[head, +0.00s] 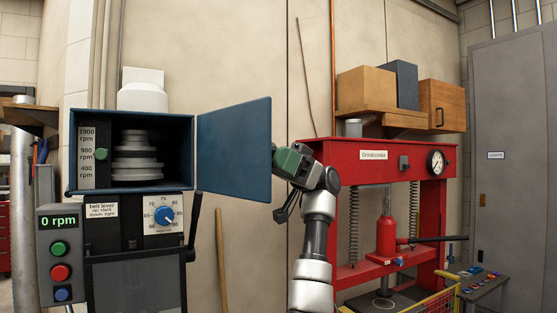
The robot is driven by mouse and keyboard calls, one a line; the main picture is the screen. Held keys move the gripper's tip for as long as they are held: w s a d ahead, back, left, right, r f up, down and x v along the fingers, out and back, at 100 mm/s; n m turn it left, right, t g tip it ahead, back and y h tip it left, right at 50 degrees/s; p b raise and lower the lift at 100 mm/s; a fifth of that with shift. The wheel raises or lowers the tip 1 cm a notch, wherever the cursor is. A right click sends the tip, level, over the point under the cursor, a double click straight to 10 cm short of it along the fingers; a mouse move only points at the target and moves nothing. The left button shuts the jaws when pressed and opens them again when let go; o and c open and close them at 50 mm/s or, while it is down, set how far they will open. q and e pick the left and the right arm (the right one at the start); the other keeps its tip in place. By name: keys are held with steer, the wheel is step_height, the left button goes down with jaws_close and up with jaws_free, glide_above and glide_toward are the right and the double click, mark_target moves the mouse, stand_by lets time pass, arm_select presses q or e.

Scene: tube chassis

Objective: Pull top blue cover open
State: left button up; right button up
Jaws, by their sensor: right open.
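The blue cover (233,146) of the top housing stands swung open to the right on its hinge side. The blue housing (187,160) behind it is exposed and shows a grey stepped pulley (138,160) inside. My right gripper (279,185) is open and empty, close to the cover's free right edge. I cannot tell whether it touches the cover. My left gripper is not in view.
A control box (62,255) with a 0 rpm display and buttons stands at the lower left. A dial panel (163,214) and a dark lever (194,222) sit below the housing. A red press (330,155) stands at the right, behind my right arm.

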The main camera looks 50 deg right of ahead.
steer(key=b+v, duration=0.1)
steer(key=v, duration=0.9)
steer(key=shift+d, duration=0.35)
steer(key=shift+f, duration=0.2)
